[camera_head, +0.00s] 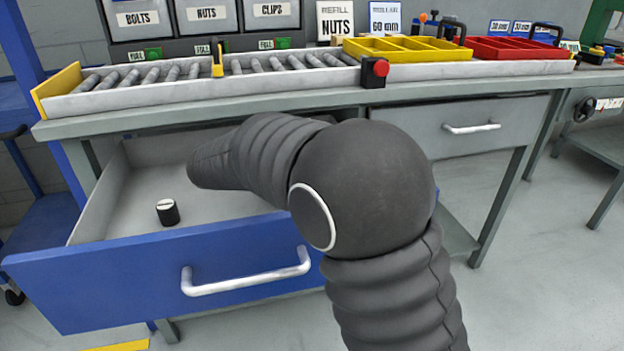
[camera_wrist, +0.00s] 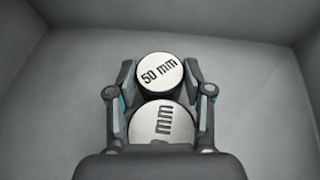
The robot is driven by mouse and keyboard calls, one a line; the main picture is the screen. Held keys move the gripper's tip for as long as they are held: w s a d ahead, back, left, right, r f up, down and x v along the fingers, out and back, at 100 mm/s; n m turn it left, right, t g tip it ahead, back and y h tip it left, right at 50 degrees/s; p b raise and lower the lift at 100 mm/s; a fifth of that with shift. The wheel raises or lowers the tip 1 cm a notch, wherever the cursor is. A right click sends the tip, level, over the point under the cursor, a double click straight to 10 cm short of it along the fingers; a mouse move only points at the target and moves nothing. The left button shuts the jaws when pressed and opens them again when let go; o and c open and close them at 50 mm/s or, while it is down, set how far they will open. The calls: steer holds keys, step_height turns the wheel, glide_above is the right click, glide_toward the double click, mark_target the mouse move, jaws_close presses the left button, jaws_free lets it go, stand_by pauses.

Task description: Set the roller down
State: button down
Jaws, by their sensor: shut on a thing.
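My gripper (camera_wrist: 160,84) points down into the open drawer and is shut on a roller. This roller (camera_wrist: 165,125) shows its pale end cap close to the camera, between the two fingers; the cap's label is partly cut off by my palm and ends in "mm". A second dark roller (camera_wrist: 160,70) with a pale cap reading "50 mm" shows just beyond it. A dark roller (camera_head: 167,212) stands upright on the drawer floor in the head view. My arm hides my gripper and the held roller there. The gap between the held roller and the floor cannot be judged.
The blue-fronted drawer (camera_head: 120,279) is pulled out, with grey walls and bare floor around the rollers. Above it is a bench with a roller conveyor (camera_head: 200,82), a yellow tray (camera_head: 405,57) and a red tray (camera_head: 515,56). A grey drawer (camera_head: 420,131) is shut.

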steer(key=shift+f, duration=0.15)
steer(key=shift+c, duration=2.3)
jaws_free()
steer(key=shift+f, duration=0.15)
steer(key=shift+r, duration=0.3)
steer(key=p+v, duration=0.1)
steer(key=v, duration=1.1)
